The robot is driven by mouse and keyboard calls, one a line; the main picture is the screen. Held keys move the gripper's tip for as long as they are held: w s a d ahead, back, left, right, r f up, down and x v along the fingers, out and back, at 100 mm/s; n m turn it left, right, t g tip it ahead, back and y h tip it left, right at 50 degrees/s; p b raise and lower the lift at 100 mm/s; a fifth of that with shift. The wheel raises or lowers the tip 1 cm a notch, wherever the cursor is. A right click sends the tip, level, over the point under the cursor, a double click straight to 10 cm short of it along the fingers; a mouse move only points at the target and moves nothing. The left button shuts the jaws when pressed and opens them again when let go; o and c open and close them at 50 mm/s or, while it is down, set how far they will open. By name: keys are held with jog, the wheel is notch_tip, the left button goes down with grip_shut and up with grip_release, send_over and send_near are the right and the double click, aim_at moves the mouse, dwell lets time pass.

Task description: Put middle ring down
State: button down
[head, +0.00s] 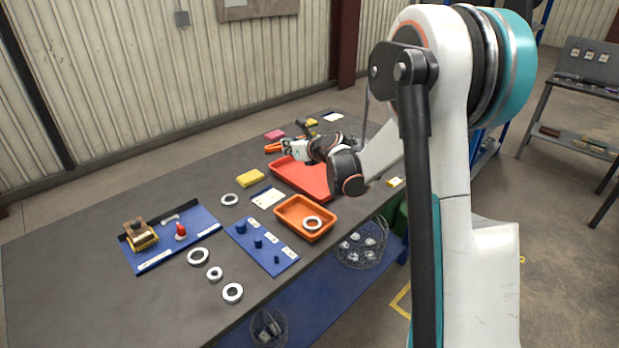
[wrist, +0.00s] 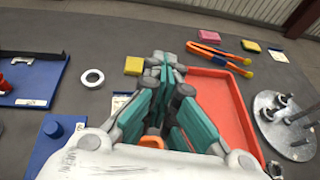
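In the head view, metal rings lie flat on the table: one (head: 230,199) near the yellow block, and a group at the front with a wide ring (head: 198,256), a smaller ring (head: 214,273) and another ring (head: 232,292). One more ring (head: 312,222) lies in the orange tray (head: 283,226). I cannot tell which is the middle ring. A blue board (head: 240,233) bears blue pegs of differing size with no ring on them. My gripper (wrist: 165,62) is above the table by the red tray (wrist: 232,95).
A blue tray (head: 190,215) at left holds a brass-coloured block and a red-handled item. A yellow block (head: 250,178), a pink block (wrist: 210,36) and orange-handled pliers (wrist: 222,54) lie near my gripper. A round metal plate with posts (wrist: 268,108) stands right of the red tray.

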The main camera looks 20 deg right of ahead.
jog(key=w+d+f+m, duration=0.1)
jog(key=w+d, duration=1.1)
jog(key=shift+w+d+h+p, duration=0.2)
jog(key=shift+w+h+p, duration=0.1)
jog(key=shift+h, duration=0.1)
